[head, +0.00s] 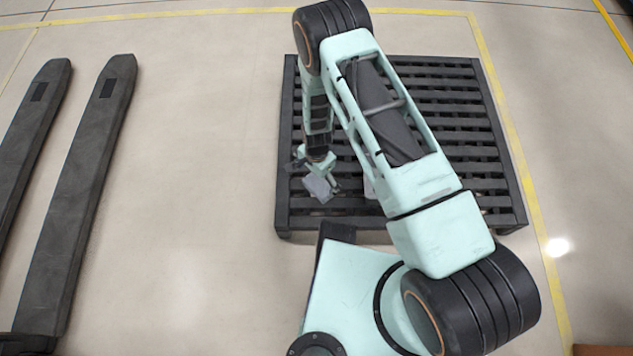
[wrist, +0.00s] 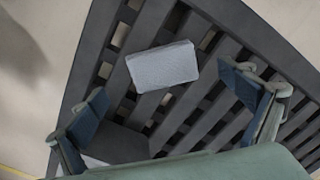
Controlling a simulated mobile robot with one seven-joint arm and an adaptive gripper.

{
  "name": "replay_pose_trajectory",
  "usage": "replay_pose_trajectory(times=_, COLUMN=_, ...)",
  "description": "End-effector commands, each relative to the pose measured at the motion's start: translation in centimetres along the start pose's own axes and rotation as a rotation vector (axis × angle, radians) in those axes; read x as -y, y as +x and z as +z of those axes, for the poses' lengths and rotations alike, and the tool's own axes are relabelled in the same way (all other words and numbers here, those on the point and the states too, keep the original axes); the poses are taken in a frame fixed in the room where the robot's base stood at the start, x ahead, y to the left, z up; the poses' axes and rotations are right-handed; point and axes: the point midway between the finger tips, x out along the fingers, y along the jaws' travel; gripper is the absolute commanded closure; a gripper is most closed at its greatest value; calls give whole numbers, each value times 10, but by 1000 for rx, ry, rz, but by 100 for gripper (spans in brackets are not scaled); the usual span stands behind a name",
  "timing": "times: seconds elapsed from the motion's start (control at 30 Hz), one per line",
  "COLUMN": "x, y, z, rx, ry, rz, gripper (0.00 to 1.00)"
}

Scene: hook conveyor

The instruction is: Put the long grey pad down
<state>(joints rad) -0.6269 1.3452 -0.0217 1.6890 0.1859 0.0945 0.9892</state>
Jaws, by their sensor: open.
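A light grey, box-shaped pad (wrist: 162,66) lies on the slats of the dark pallet (wrist: 240,22) in the wrist view. It shows in the gap ahead of the two fingers of my gripper (wrist: 166,88), with clear space on either side of it. My gripper is open and holds nothing. In the head view my gripper (head: 317,174) is low over the left front part of the pallet (head: 460,90), with a small grey surface (head: 320,187) right at it, likely the pad. My arm hides much of the pallet there.
A dark block (wrist: 118,143) shows beside the left finger in the wrist view. A pale grey thing (head: 370,188) is partly hidden behind my arm in the head view. Two dark forks (head: 75,190) lie at left. The floor between forks and pallet is clear.

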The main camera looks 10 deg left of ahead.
Motion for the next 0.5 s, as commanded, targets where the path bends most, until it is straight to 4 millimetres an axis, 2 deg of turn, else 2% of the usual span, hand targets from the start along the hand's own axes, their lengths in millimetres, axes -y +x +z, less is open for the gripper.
replay_pose_trajectory(times=0.03, x=1, y=-14, z=0, rx=-1, ry=0, rz=-1, gripper=4)
replay_pose_trajectory(times=0.2, x=0, y=-35, z=0, rx=0, ry=1, rz=1, gripper=4)
replay_pose_trajectory(times=0.5, x=0, y=-42, z=0, rx=1, ry=0, rz=1, gripper=4)
